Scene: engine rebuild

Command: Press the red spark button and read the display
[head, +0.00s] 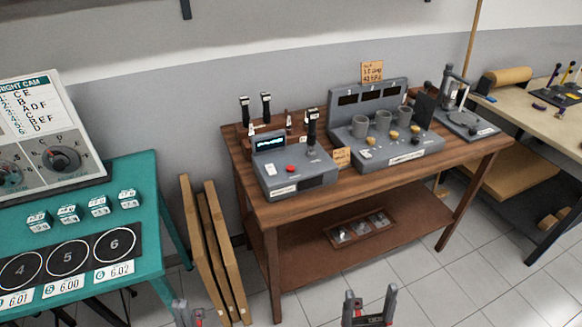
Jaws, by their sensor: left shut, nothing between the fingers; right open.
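The spark tester is a grey box (297,184) on the left part of the wooden bench. Its red button (291,168) sits on the sloped top. Its small dark display (270,143) shows a cyan trace, too small to read in detail. A black upright part stands at the box's right side. My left gripper (188,312) is at the bottom edge, partly cut off, shut and empty, well in front of and below the bench. My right gripper (368,308) is open and empty at the bottom edge, also apart from the bench.
A larger grey unit (400,150) with several cups stands right of the box. Leaning boards (212,245) stand between the bench and a teal table (150,200) with numbered circles. A small tray (360,229) lies on the lower shelf. The tiled floor in front is clear.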

